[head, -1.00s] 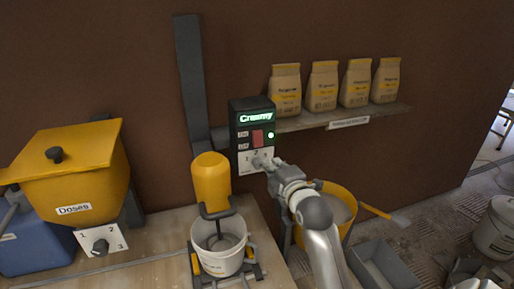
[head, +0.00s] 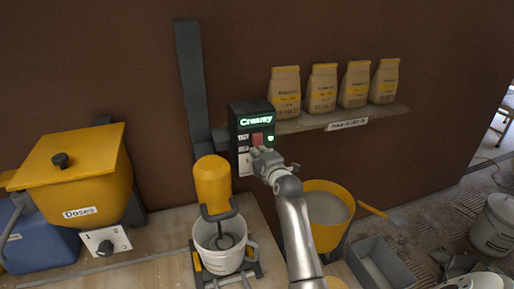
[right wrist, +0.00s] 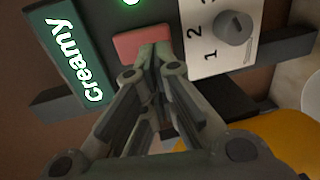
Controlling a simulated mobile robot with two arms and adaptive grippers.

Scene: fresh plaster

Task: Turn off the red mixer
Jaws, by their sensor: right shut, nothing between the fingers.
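The mixer has a yellow motor body (head: 212,181) over a white bucket (head: 221,246) on the bench. Its dark control box (head: 240,114) is on the wall above, with a lit green display reading "Creamy" (head: 256,121) and a green light (head: 271,139). A red switch (head: 257,138) sits under the display; it also shows in the right wrist view (right wrist: 141,46). My right gripper (head: 258,152) is shut and empty, its fingertips at the lower part of the red switch; contact is hard to tell. The numbered dial (right wrist: 234,27) is beside it. My left gripper is not in view.
A yellow doser box (head: 75,180) with its own dial stands at the left over a blue container (head: 38,248). Paper bags stand on a shelf (head: 345,118) at the right. A yellow bucket (head: 327,238) and a grey tray (head: 383,264) are below.

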